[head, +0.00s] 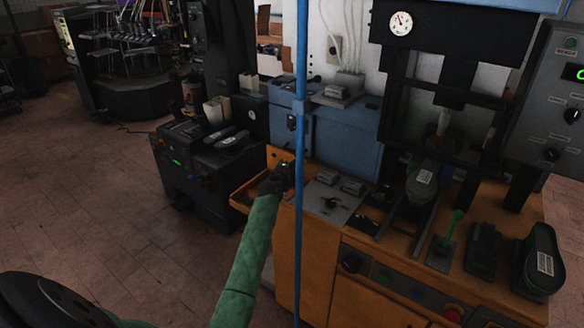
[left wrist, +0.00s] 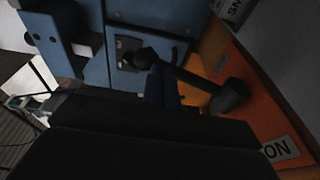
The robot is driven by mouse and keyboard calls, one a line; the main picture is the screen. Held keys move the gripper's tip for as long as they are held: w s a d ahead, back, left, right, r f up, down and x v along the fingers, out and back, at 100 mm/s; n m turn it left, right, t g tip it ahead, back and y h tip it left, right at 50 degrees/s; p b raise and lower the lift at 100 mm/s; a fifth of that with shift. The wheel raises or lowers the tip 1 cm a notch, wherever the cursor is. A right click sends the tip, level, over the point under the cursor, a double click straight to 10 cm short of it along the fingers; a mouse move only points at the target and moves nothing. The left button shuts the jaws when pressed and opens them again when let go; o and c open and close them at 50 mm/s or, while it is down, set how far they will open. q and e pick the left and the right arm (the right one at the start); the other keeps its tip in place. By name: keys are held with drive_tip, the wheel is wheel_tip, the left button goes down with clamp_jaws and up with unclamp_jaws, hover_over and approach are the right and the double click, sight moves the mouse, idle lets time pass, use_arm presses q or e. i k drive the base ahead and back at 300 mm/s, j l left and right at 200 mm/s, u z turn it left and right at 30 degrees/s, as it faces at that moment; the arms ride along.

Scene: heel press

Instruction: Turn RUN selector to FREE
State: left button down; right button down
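The grey control panel (head: 550,100) stands at the right edge of the head view, with two black knobs, the upper knob (head: 572,115) and the lower knob (head: 551,155). Their labels are too small to read, so I cannot tell which is the RUN selector. Another black knob (head: 350,262) is on the front of the orange bench. My left gripper (head: 279,180), on the green-sleeved arm, is at the bench's left end, far from the grey panel. Its fingers are too dark to tell open or shut. My right gripper is not in view.
A blue upright post (head: 301,150) stands just right of my left gripper. The orange bench (head: 315,255) carries a black press, a green-handled lever (head: 453,228) and dark shoe forms. A black lever (left wrist: 185,75) shows in the left wrist view. Floor at left is open.

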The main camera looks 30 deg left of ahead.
sight(352, 265)
drive_tip(key=k, duration=0.9)
drive_tip(key=l, duration=0.1)
